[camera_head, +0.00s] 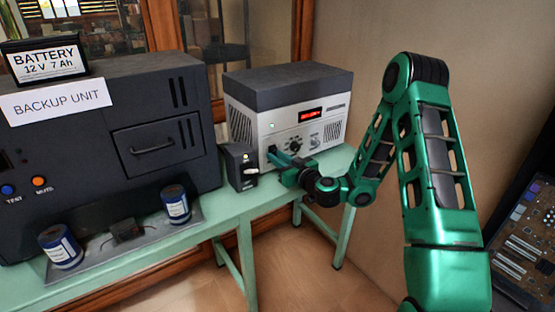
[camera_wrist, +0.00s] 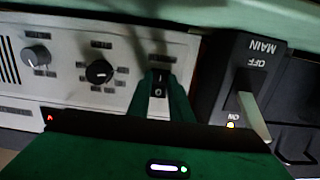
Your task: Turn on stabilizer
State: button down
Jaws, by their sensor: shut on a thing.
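The stabilizer (camera_head: 255,115) is a pale box with a dark grey top, vents, knobs and a lit red display (camera_head: 310,114). A small green light glows on its front. My gripper (camera_head: 274,158) is at the lower left of that front. In the wrist view my green fingers (camera_wrist: 161,84) are shut around a small black rocker switch (camera_wrist: 160,80), which has an "O" mark. The fingers partly hide the switch, so I cannot tell its position clearly. Two knobs (camera_wrist: 101,72) sit beside it on the panel.
A dark MAIN switch box (camera_head: 239,166) stands close beside my gripper; its lever (camera_wrist: 254,117) lies toward ON, where a light glows. A large dark backup unit (camera_head: 80,165) stands left on the green table (camera_head: 225,210). A circuit board panel (camera_head: 525,235) is at right.

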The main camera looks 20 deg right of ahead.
jog(key=shift+a, duration=0.1)
jog(key=c, duration=1.6)
grip_release()
jog(key=shift+v, duration=5.3)
